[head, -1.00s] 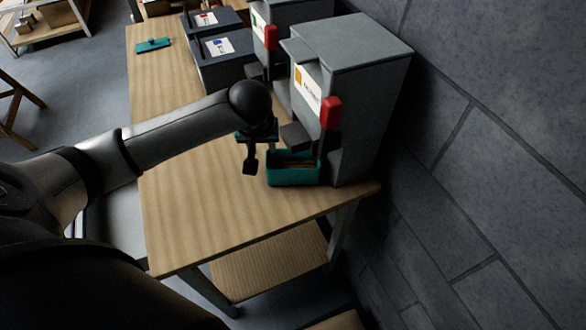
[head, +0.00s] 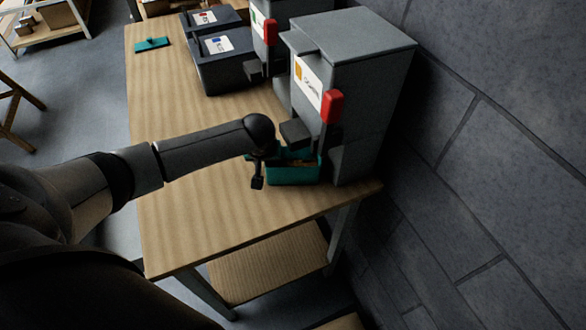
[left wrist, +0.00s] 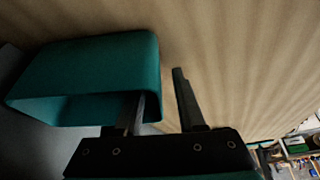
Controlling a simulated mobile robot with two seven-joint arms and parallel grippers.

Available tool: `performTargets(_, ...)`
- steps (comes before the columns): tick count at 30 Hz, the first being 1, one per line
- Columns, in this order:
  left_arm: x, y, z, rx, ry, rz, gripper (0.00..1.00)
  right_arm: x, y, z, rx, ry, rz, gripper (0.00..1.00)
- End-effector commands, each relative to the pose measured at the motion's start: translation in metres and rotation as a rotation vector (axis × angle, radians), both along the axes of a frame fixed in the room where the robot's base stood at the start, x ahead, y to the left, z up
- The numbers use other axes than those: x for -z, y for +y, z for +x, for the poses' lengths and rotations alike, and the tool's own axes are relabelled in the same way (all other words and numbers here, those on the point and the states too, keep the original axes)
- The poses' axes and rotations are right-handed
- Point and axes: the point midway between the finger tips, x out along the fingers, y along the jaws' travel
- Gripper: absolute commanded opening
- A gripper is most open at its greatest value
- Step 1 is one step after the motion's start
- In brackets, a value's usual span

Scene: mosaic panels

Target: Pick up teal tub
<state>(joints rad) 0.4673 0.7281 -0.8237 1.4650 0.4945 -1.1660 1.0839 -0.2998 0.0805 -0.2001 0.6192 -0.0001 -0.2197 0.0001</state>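The teal tub (head: 292,175) stands on the wooden table under the spout of the front grey dispenser, with something brown inside. My left gripper (head: 261,176) is at the tub's left side in the head view. In the left wrist view the tub (left wrist: 95,75) fills the upper left. There the left gripper (left wrist: 157,95) is open, its fingers apart. One finger overlaps the tub near its rim and the other is outside, beside its wall. I cannot tell whether either finger touches it. My right gripper is not in view.
The front grey dispenser (head: 352,90) with a red handle (head: 332,106) stands close behind the tub. Another dispenser and dark bins (head: 225,65) stand farther back. A small teal thing (head: 152,44) lies at the far left. The table's (head: 195,220) near left part is clear.

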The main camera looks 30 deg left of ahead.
Motion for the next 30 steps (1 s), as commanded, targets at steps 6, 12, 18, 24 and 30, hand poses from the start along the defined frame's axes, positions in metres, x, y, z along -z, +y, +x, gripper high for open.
performTargets(6,0.008,0.0011,0.003,0.001,0.0,0.0,0.39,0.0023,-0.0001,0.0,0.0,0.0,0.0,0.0)
performTargets(12,0.0076,0.0011,0.0028,0.001,0.0,0.0,0.34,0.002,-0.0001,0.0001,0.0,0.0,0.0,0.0)
performTargets(18,0.0076,0.0011,0.0027,0.001,0.0,0.0,0.12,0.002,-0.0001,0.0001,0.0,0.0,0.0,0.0)
performTargets(24,0.0076,0.0013,0.0025,0.001,0.0,0.0,0.0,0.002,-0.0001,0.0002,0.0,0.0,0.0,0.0)
performTargets(30,0.0076,0.0013,0.0025,0.001,0.0,0.0,0.0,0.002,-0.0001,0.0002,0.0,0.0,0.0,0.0)
